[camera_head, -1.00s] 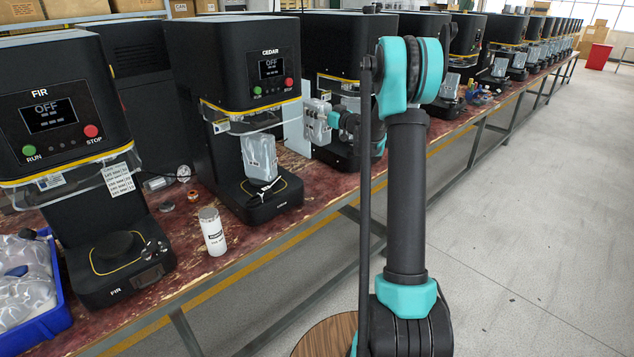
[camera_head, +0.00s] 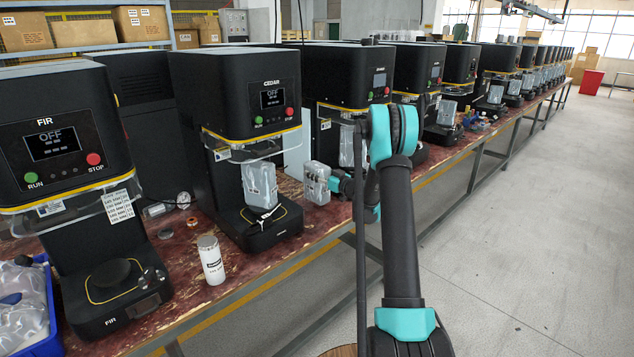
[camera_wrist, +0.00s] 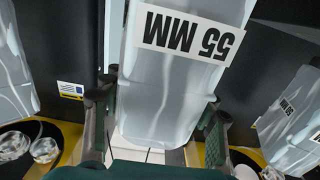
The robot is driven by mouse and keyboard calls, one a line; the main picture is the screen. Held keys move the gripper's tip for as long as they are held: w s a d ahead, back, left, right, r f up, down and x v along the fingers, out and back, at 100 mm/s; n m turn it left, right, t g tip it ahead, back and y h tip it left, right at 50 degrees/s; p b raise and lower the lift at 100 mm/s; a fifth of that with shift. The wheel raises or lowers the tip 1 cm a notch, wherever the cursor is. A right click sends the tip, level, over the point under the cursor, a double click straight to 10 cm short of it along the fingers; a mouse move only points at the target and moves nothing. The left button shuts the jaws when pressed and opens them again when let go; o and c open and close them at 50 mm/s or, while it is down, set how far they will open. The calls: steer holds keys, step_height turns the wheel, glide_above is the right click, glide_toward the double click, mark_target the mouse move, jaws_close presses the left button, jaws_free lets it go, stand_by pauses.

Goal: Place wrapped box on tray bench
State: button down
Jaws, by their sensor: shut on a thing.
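My gripper (camera_head: 338,186) is shut on the wrapped box (camera_head: 317,183), a pale grey block in clear film. It holds the box in front of the machine row, right of the CEDAR machine. In the wrist view the box (camera_wrist: 172,85) fills the middle between the two fingers of my gripper (camera_wrist: 157,112). It bears a white label reading 55 MM, upside down there. Whether the box touches anything below is unclear. A long bench with a worn red top (camera_head: 180,250) carries the machines; I cannot tell whether it is the tray bench.
The FIR machine (camera_head: 55,150) and CEDAR machine (camera_head: 235,100) stand at the left. Another wrapped block (camera_head: 260,185) is in CEDAR. A white canister (camera_head: 211,260) stands near the bench edge. A blue tray (camera_head: 50,330) of wrapped items is lower left. The floor aisle (camera_head: 530,240) is clear.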

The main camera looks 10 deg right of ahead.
steer(key=shift+f, duration=2)
steer(key=c, duration=0.5)
jaws_free()
